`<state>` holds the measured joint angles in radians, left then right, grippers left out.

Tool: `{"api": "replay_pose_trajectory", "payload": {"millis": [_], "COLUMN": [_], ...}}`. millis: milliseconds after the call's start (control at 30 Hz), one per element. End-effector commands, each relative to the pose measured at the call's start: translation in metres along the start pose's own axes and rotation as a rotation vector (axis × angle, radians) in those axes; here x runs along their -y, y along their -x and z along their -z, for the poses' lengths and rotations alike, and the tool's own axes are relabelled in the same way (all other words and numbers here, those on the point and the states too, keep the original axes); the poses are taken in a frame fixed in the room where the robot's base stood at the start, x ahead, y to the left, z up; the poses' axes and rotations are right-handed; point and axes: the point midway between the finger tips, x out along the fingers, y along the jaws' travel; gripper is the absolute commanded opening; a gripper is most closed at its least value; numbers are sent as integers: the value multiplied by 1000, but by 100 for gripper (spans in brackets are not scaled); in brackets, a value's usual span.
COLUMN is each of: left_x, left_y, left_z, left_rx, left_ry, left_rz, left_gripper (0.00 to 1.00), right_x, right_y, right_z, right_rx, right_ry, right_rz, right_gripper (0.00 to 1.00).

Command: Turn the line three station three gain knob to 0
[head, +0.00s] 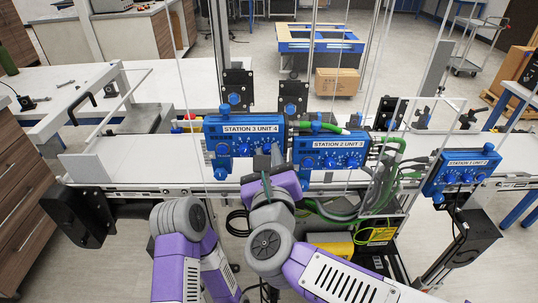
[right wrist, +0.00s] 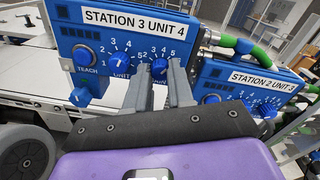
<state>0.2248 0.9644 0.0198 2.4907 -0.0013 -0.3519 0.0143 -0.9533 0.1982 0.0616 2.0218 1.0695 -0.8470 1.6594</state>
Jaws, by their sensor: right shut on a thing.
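The blue box labelled STATION 3 UNIT 4 (head: 237,127) hangs over the belt, left of centre; it also fills the top of the right wrist view (right wrist: 100,30). It carries a TEACH button, a unit knob (right wrist: 119,61) and, to the right, a second blue knob (right wrist: 159,69) with a number scale. My right gripper (head: 271,160) is at that right-hand knob, its grey fingers (right wrist: 162,85) shut on the knob's two sides. The word under this knob is mostly hidden by the fingers, and its exact setting is hard to read. My left gripper is out of view.
A box labelled STATION 2 UNIT 3 (head: 331,145) is close on the right, with green-ended cables beside it. Another blue station box (head: 463,172) is further right. The white belt (head: 140,160) runs beneath. A white table (head: 60,85) stands at the left.

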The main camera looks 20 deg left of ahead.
Motion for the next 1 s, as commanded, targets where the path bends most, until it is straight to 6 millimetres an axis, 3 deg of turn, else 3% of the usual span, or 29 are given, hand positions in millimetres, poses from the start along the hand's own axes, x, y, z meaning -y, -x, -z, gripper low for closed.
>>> {"api": "replay_pose_trajectory", "payload": {"millis": [1000], "left_x": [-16], "left_y": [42], "left_z": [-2], "left_rx": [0], "left_ry": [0], "left_rz": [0], "left_gripper": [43], "right_x": [-2], "right_y": [0], "right_z": [-2], "right_rx": [-37], "right_ry": [969], "right_rz": [2], "right_gripper": [0]}}
